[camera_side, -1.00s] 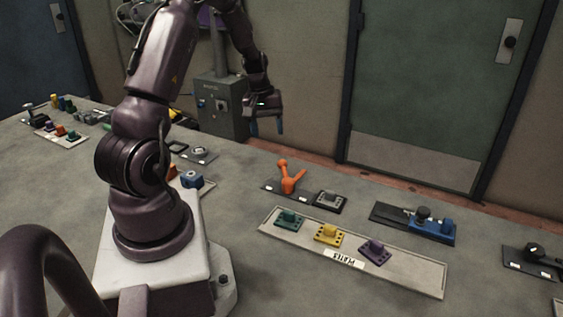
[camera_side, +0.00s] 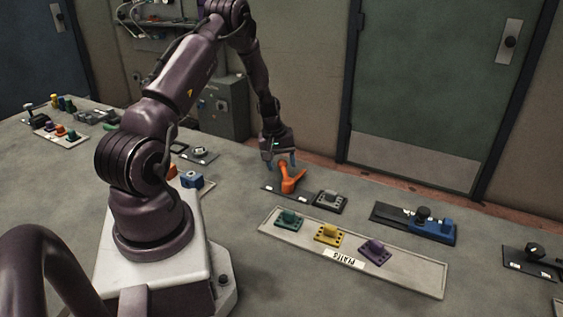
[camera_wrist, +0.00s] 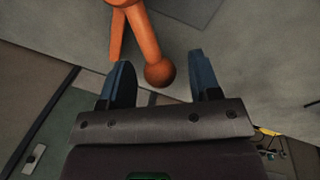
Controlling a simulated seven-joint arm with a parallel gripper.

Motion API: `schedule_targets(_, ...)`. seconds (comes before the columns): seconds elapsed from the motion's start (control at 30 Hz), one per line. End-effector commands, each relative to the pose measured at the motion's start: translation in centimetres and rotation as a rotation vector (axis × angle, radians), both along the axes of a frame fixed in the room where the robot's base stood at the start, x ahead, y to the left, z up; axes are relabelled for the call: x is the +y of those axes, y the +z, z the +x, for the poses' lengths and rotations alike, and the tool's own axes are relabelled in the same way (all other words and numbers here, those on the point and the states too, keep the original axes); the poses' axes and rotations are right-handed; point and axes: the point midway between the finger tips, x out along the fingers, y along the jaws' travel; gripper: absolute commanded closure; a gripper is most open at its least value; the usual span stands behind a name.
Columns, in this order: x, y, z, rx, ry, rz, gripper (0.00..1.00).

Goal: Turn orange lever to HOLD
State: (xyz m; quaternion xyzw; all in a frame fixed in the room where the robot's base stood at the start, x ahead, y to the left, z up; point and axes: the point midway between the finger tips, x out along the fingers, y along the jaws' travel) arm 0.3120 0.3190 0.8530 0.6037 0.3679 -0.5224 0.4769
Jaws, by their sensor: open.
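The orange lever (camera_side: 289,180) stands on a dark base plate (camera_side: 270,190) with small white labels that I cannot read. My gripper (camera_side: 281,158) is low over the lever, its fingers pointing down at the lever's upper end. In the wrist view the orange lever (camera_wrist: 143,40) shows its round knob just beyond the fingertips, between the two blue fingers of my gripper (camera_wrist: 162,75). The fingers are open and not closed on the knob. Whether a finger touches it I cannot tell.
A tray (camera_side: 400,276) labelled PLATES holds green, yellow and purple plates in front. A blue fixture (camera_side: 432,229) is further right. Bare table lies around the lever's left side.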

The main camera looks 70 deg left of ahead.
Motion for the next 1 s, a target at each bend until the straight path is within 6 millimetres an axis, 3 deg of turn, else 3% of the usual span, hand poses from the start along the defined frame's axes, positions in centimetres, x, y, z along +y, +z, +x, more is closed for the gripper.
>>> schedule_targets(0.27,0.02,-0.13,0.05,-0.001,0.0,0.001,0.43)
schedule_targets(0.53,0.01,-0.11,0.05,0.0,0.0,0.001,1.0)
schedule_targets(1.0,-0.08,-0.09,0.84,-0.001,-0.102,0.0,1.0)
